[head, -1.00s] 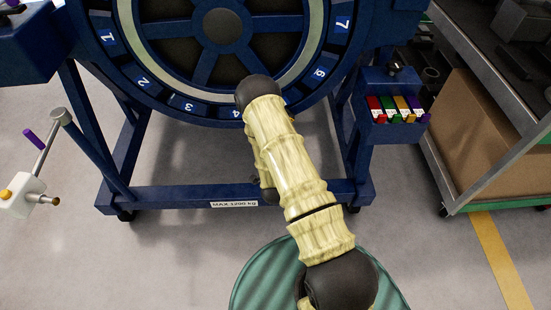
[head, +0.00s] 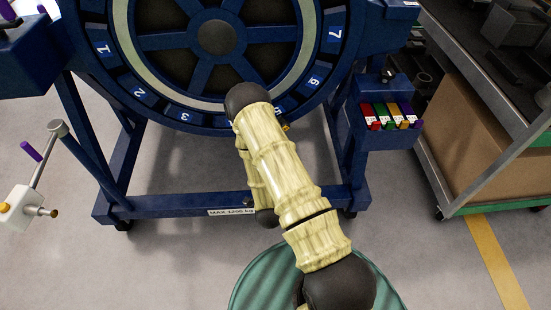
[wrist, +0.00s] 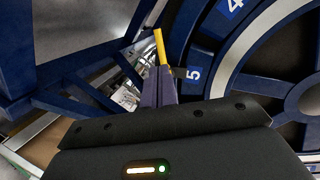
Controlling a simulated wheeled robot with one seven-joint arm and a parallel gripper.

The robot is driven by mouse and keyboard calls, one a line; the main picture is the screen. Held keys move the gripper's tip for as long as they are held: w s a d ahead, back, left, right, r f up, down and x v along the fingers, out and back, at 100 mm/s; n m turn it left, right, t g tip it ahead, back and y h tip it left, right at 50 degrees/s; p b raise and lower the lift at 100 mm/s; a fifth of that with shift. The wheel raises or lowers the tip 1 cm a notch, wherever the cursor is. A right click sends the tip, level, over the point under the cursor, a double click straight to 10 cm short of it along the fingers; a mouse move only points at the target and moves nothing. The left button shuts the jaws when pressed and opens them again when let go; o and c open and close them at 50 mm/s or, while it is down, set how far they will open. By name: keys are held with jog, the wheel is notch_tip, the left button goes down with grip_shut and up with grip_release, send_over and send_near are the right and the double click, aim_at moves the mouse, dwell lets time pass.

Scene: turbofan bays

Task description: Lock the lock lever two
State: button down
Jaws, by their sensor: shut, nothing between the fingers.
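My gripper (wrist: 160,88) shows in the wrist view with its two fingers together and nothing between them. A small yellow tip (head: 286,127) shows beside my arm in the head view, where my arm hides the gripper. The number 2 label (head: 139,93) is at the lower left of the ring. No lever is marked as lock lever two, so I cannot tell which it is.
The blue stand (head: 165,206) carries the wheel. A purple-handled lever on a white block (head: 20,203) is at left. A blue tray with coloured tags (head: 388,135) is at right, near a cart with a cardboard box (head: 478,130). The grey floor at lower left is clear.

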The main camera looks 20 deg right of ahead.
jog(key=a+r+n+g+y, duration=0.35)
jog(key=r+n+g, duration=0.25)
jog(key=r, duration=0.5)
jog(key=s+r+n+g+y, duration=0.1)
jog(key=s+r+n+g, duration=0.1)
jog(key=s+r, duration=0.3)
jog(key=s+r+n+g, duration=0.3)
jog(key=s+r, duration=0.3)
jog(key=s, duration=0.4)
jog(key=shift+s+n+y, duration=0.35)
jog(key=shift+n, duration=0.35)
jog(key=shift+w+r, duration=0.1)
